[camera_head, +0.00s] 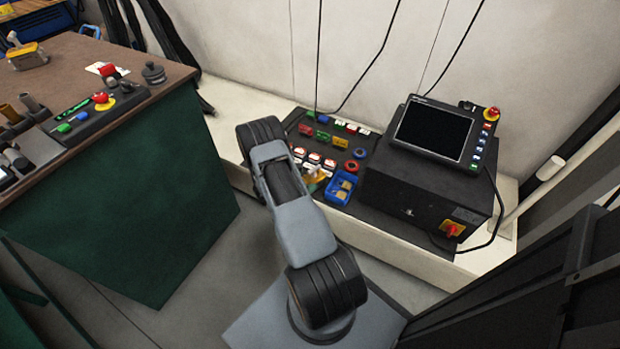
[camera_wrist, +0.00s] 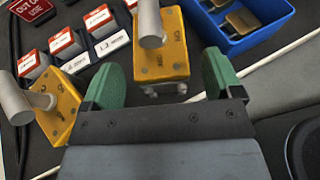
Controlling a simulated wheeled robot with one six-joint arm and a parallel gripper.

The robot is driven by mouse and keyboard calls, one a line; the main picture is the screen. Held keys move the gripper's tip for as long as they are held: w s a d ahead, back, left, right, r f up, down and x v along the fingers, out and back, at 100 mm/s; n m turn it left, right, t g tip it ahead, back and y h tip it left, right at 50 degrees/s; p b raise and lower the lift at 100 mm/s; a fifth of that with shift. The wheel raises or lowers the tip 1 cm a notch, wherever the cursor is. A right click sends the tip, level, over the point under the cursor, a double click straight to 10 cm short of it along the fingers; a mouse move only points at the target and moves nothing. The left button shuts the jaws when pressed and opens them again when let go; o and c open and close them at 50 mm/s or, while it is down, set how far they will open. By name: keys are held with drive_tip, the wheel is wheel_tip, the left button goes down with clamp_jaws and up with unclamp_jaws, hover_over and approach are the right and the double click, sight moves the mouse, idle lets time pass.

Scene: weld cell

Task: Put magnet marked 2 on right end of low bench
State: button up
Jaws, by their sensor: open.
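Two yellow block magnets with grey cylindrical knobs show in the wrist view. One magnet (camera_wrist: 163,62) lies between the fingers of my gripper (camera_wrist: 161,80), which is open around it. The other magnet (camera_wrist: 62,118) lies outside the left finger. I cannot read a number on either. In the head view my arm partly hides the yellow magnets (camera_head: 314,183) on a dark mat. The low bench (camera_head: 226,130) is cream and runs along the wall. Its right end (camera_head: 507,200) lies beyond the black control box.
The black control box (camera_head: 415,205) with a screen fills much of the right half of the low bench. A blue bin (camera_wrist: 245,40) stands right of my gripper. Red-and-white boxes (camera_wrist: 103,22) stand to the left. A brown-topped bench (camera_head: 130,60) is at left.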

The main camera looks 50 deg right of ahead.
drive_tip(key=p+v, duration=0.2)
drive_tip(key=v, duration=0.7)
drive_tip(key=a+r+m+g+y, duration=0.1)
drive_tip(key=a+r+m+y, duration=0.3)
drive_tip(key=r, duration=0.7)
drive_tip(key=s+a+r+m+t+y, duration=0.3)
drive_tip(key=s+a+r+m, duration=0.3)
drive_tip(key=a+r, duration=0.3)
drive_tip(key=s+a+r+m+t+y, duration=0.3)
drive_tip(key=s+a+r+m+y, duration=0.3)
drive_tip(key=a+r, duration=0.4)
drive_tip(key=shift+s+r, duration=0.3)
drive_tip(key=shift+r, duration=0.2)
drive_tip(key=shift+a+r, duration=0.1)
